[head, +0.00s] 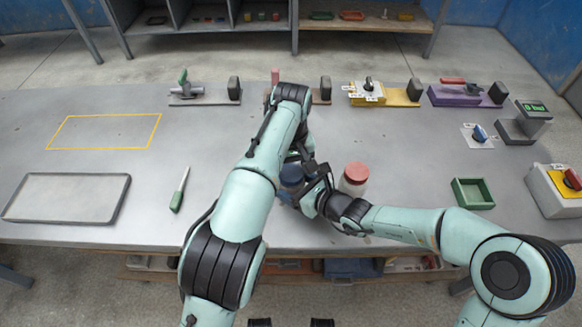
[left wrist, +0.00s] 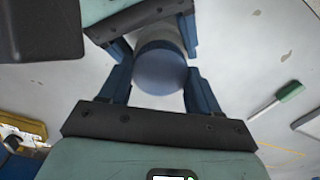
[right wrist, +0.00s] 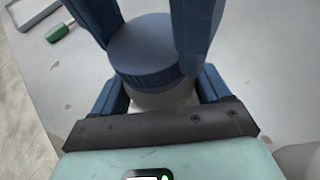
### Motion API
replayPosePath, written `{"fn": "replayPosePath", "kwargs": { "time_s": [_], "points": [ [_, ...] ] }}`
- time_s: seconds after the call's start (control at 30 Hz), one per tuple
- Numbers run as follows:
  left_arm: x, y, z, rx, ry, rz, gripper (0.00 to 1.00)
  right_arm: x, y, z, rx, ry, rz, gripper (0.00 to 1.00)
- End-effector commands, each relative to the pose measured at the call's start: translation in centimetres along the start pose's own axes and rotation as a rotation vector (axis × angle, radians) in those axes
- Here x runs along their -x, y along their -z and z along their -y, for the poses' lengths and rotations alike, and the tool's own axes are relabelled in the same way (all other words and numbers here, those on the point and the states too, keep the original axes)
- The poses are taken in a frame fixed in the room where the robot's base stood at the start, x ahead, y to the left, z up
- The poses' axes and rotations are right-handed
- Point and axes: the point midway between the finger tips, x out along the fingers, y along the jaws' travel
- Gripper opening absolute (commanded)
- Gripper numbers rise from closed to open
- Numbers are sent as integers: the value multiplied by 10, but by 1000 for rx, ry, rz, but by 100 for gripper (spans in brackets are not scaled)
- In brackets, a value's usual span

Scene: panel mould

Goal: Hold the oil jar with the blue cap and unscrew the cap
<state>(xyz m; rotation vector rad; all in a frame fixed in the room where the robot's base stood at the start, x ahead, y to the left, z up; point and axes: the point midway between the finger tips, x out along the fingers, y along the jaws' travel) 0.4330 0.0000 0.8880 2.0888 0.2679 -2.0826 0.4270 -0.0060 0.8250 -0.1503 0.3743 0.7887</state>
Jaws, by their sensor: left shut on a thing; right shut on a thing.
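The oil jar has a pale body and a round blue cap. In the right wrist view the blue cap (right wrist: 147,48) sits directly over the pale jar body (right wrist: 160,97); I cannot tell whether it is loosened. My left gripper (left wrist: 158,85) reaches down from above, its blue fingers shut on either side of the cap (left wrist: 160,68). My right gripper (right wrist: 160,92) comes from the side, its fingers shut on the jar body below the cap. In the head view my arms mostly hide the jar; the left gripper (head: 291,178) and right gripper (head: 306,196) meet there.
A jar with a red cap (head: 354,178) stands close to the right of my right gripper. A green bin (head: 473,193) is farther right. A green-handled tool (head: 180,188) and a grey tray (head: 66,219) lie left. Fixtures line the back; the yellow-outlined area (head: 104,132) is clear.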

Motion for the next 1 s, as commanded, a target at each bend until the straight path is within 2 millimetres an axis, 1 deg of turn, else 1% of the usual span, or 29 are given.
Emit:
{"fn": "replayPosePath", "kwargs": {
  "time_s": [0.43, 1.0],
  "points": [
    [2, 0, 0, -2, 0, 0, 26, 0, 0, 0, 0, 0, 0, 0],
    [21, 0, 0, -2, 0, 0, 26, 0, 0, 0, 0, 0, 0, 0]
  ]
}}
